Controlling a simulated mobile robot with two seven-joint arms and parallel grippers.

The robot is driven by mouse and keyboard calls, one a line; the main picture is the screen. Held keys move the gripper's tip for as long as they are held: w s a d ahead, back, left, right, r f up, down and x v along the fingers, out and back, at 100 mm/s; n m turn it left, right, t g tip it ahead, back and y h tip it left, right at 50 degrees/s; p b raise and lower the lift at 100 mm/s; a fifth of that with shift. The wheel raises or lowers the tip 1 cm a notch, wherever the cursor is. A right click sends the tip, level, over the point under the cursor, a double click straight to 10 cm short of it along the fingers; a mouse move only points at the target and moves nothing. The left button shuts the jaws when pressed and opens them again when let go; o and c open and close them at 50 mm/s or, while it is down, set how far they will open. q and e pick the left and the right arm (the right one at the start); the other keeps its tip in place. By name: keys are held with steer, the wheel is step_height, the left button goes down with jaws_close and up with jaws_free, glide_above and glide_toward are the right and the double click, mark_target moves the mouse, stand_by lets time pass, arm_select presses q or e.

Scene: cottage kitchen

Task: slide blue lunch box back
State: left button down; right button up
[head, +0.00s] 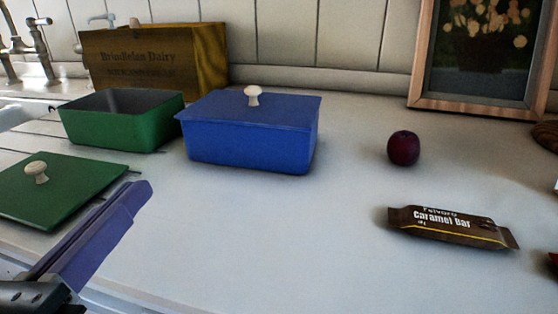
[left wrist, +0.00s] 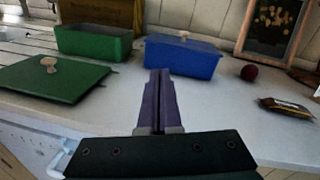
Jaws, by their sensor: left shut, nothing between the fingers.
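The blue lunch box (head: 250,142) stands on the counter with its blue lid (head: 275,103) on and a cream knob (head: 253,95) on top. It also shows in the left wrist view (left wrist: 182,60). My left gripper (head: 140,192) has purple fingers and is at the lower left of the head view, nearer to me than the box and apart from it. In the left wrist view its fingers (left wrist: 159,76) are shut together with nothing between them, pointing towards the box. My right gripper is not in view.
An open green box (head: 125,132) stands just left of the blue one; its green lid (head: 70,190) lies nearer. A wooden crate (head: 160,62) is behind. A plum-like fruit (head: 403,148), caramel bar (head: 450,227) and framed picture (head: 480,104) are on the right. Counter before the box is clear.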

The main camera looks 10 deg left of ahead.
arm_select(q)
steer(key=d+f+m, duration=0.1)
steer(key=d+m+h, duration=0.1)
steer(key=shift+s+f+m+h, duration=0.1)
steer(key=shift+f+m+h, duration=0.2)
steer(key=shift+f+m, duration=0.1)
steer(key=shift+d+m+h, duration=0.3)
steer(key=shift+d+m, duration=0.1)
steer(key=shift+m, duration=0.2)
steer(key=shift+w+d+r, duration=0.1)
steer(key=shift+w, duration=0.15)
steer(key=p, duration=0.2)
glide_toward(237, 136)
steer(key=w, duration=0.5)
steer(key=shift+w, duration=0.9)
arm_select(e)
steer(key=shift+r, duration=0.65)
arm_select(q)
steer(key=shift+w, duration=0.1)
